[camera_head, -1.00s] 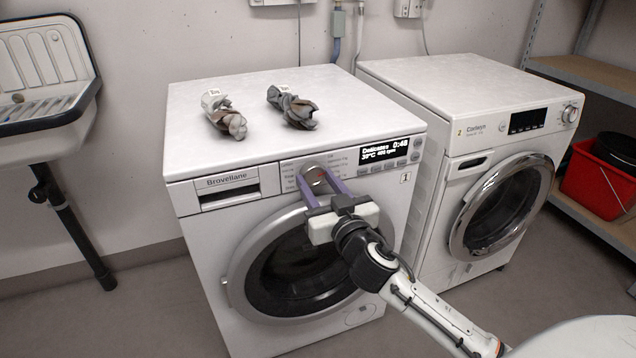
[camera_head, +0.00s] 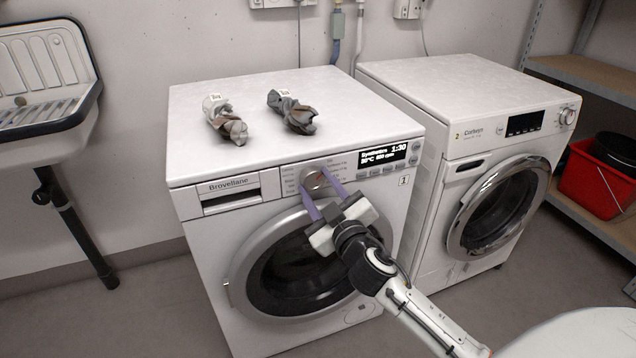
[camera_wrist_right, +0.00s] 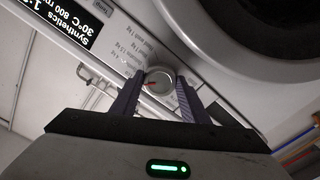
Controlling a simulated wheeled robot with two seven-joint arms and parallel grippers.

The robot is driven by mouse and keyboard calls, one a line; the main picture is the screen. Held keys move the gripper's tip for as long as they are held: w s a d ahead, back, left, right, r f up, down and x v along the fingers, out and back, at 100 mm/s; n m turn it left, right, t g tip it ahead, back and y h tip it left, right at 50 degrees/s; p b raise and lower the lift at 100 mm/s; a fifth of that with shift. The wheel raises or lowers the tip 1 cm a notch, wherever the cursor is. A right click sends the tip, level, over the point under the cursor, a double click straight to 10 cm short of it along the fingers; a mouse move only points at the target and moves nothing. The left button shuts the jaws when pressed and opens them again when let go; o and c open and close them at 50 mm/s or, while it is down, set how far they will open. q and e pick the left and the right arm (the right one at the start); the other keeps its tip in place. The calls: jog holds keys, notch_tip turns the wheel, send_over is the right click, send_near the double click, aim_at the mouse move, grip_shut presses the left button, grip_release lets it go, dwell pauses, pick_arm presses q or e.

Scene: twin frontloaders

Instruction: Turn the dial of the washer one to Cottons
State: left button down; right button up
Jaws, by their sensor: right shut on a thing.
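Washer one (camera_head: 230,218) is the white front-loader on the left, marked "1" and "Brovellane". Its round dial (camera_head: 315,179) sits on the upper panel and shows a red mark; the dial also appears in the right wrist view (camera_wrist_right: 159,80). My right gripper (camera_head: 323,188) is shut on the dial, with one purple finger on each side. The display (camera_head: 389,155) reads "Synthetics" and 1:30; in the right wrist view the display (camera_wrist_right: 72,22) is upside down and cut off. My left gripper is not in view.
A second washer (camera_head: 470,150), marked "2", stands to the right. Two twisted cloth bundles lie on washer one, one at the left (camera_head: 226,118) and one at the right (camera_head: 292,111). A sink (camera_head: 45,85) is at the left, and a red bucket (camera_head: 592,180) on a shelf at the right.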

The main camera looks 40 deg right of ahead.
jog(key=n+p, duration=0.1)
jog(key=n, duration=0.2)
jog(key=shift+r+n, duration=0.1)
jog(key=shift+n, duration=0.3)
jog(key=n+p, duration=0.1)
jog(key=n, duration=0.3)
jog(key=shift+p, duration=0.35)
jog(key=shift+n+p, duration=0.4)
jog(key=shift+n, duration=1.4)
jog(key=o, duration=1)
jog(key=shift+o, duration=0.2)
jog(key=v, duration=1)
jog(key=shift+s+b, duration=0.15)
jog(key=shift+b, duration=0.3)
